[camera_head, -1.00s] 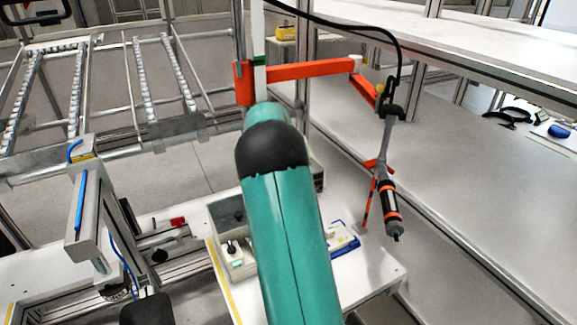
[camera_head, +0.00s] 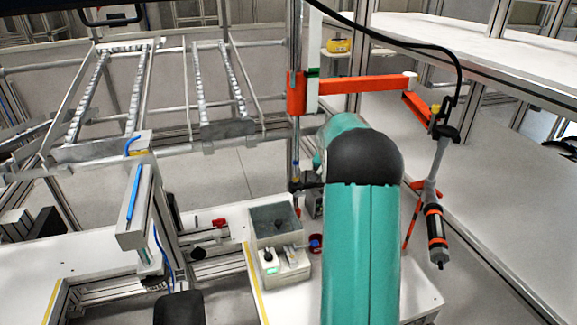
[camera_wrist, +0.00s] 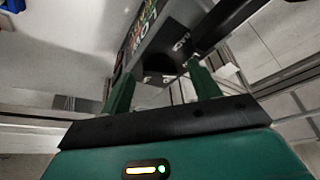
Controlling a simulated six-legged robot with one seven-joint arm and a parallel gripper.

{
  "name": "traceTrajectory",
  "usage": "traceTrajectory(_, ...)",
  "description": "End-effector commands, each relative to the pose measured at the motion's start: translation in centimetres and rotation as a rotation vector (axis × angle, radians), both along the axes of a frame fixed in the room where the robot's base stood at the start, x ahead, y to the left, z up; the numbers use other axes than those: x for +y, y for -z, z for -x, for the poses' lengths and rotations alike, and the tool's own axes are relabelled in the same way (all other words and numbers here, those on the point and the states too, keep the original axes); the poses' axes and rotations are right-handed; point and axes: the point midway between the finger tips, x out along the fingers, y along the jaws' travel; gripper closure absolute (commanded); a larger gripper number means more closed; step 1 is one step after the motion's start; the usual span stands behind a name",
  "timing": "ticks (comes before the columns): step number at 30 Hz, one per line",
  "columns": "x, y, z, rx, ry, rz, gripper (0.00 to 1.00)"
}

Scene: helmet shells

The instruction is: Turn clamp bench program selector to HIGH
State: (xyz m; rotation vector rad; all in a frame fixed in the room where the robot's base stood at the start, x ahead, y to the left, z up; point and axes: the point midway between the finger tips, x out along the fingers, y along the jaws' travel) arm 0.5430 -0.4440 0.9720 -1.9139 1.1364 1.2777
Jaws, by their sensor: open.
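In the head view, a pale control box (camera_head: 284,268) on the white bench carries a dark knob (camera_head: 267,256) and a second small control beside it. I cannot read the selector's setting there. In the wrist view, a dark panel (camera_wrist: 145,38) shows the word LOW, seen tilted, with small coloured lettering above. A black part with a pale label lies right of it. My gripper (camera_wrist: 160,88) is open, its two green fingers apart and pointing toward the panel. No grip on anything shows.
A grey open-topped bin (camera_head: 275,222) stands behind the control box. An orange bracket arm (camera_head: 360,84) holds a hanging screwdriver tool (camera_head: 435,225) right of my arm. A grey post fixture (camera_head: 135,220) stands at left. A long white shelf (camera_head: 510,210) runs along the right.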

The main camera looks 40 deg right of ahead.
Motion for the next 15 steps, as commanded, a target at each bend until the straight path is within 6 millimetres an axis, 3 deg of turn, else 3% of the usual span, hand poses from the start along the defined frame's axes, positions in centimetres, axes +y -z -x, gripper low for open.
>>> traceTrajectory(9,-0.3,0.0,0.4,-0.001,-0.239,-0.002,0.38)
traceTrajectory(15,0.9,-3.6,1.1,-0.002,-0.244,0.002,0.38)
